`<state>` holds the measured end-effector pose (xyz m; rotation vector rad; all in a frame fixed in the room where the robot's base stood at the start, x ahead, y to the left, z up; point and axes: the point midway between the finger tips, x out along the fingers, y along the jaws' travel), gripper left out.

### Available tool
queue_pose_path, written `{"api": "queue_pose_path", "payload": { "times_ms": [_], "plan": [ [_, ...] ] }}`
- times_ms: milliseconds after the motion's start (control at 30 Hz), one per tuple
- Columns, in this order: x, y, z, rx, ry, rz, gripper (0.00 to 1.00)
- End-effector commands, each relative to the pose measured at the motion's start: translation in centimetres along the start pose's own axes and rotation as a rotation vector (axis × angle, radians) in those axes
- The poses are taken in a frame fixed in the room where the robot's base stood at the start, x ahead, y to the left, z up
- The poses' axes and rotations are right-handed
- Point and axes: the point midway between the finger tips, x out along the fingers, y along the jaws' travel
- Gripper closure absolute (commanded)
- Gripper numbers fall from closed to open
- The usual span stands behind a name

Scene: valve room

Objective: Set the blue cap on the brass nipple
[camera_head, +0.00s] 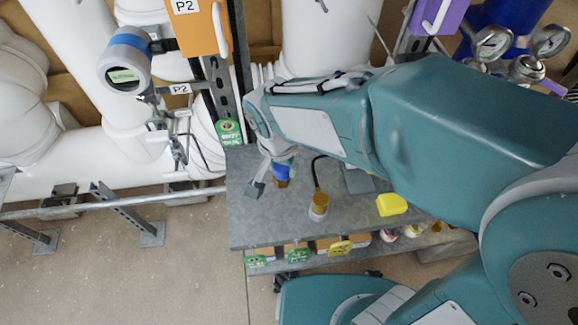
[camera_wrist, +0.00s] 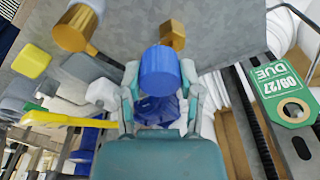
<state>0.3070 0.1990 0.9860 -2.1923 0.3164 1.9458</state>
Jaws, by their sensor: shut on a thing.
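My gripper (camera_wrist: 160,84) is shut on the blue cap (camera_wrist: 159,70), with one finger on each side of it in the wrist view. In the head view the blue cap (camera_head: 283,171) shows beside a grey finger of my gripper (camera_head: 270,181), above the bench. A brass piece, which looks like the nipple (camera_head: 282,184), shows just below the cap. In the wrist view the brass nipple (camera_wrist: 174,34) shows beyond the cap, slightly right of it. The cap overlaps part of it, so I cannot tell whether they touch.
A second brass fitting (camera_head: 320,200) with a pale body and black hose stands to the right on the grey bench (camera_head: 250,228). A yellow block (camera_head: 391,204) lies further right. A green tag (camera_head: 229,132) hangs at the bench's back left. Boxes (camera_head: 297,252) fill the shelf below.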

Motion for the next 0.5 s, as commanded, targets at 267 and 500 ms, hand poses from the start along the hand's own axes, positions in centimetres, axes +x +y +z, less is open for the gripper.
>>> {"api": "queue_pose_path", "payload": {
  "times_ms": [267,500],
  "plan": [
    [1.0,-0.6,-2.1,0.002,-0.002,-0.004,0.87],
    [2.2,-1.5,-3.2,0.000,-0.003,-0.001,0.87]
  ]
}}
